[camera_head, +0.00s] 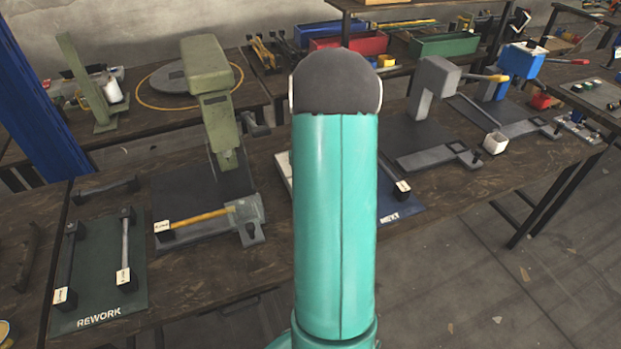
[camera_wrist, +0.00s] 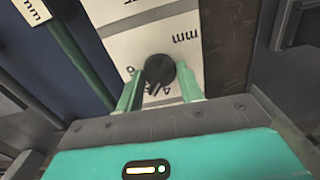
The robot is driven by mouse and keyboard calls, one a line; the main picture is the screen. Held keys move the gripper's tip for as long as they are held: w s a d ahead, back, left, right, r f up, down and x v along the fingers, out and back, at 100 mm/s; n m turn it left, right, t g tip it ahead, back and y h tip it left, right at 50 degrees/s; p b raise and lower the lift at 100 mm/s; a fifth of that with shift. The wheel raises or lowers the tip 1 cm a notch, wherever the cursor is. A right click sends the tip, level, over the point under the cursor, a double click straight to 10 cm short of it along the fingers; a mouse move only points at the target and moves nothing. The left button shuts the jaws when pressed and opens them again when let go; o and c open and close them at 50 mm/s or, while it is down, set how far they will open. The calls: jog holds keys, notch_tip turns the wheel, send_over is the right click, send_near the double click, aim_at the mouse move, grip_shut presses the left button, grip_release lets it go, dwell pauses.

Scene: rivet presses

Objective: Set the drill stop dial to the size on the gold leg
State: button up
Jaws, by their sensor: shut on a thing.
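The black dial knob (camera_wrist: 160,70) sits on a white plate (camera_wrist: 135,45) printed with "mm" and numbers, among them a 4 and a 6. My gripper (camera_wrist: 160,92) has its green fingers on both sides of the knob, shut on it. The knob's pointer side faces down toward the numbers; the exact number is unclear. In the head view my arm hides the gripper and dial. A gold leg (camera_head: 200,217) lies by the green press at left, with a white tag (camera_head: 162,227) at its left end, too small to read.
A green REWORK mat (camera_head: 90,263) holds dark and grey legs with tags. A blue NEXT mat (camera_head: 405,212) shows right of my arm. The green press (camera_head: 210,95) and a grey press (camera_head: 432,88) stand on the bench. Open floor lies at lower right.

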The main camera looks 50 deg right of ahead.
jog(key=shift+w+m, duration=0.1)
jog(key=shift+m, duration=0.7)
jog(key=o, duration=1)
jog(key=shift+r, duration=0.1)
notch_tip(320, 180, up, 14)
dwell(0.3)
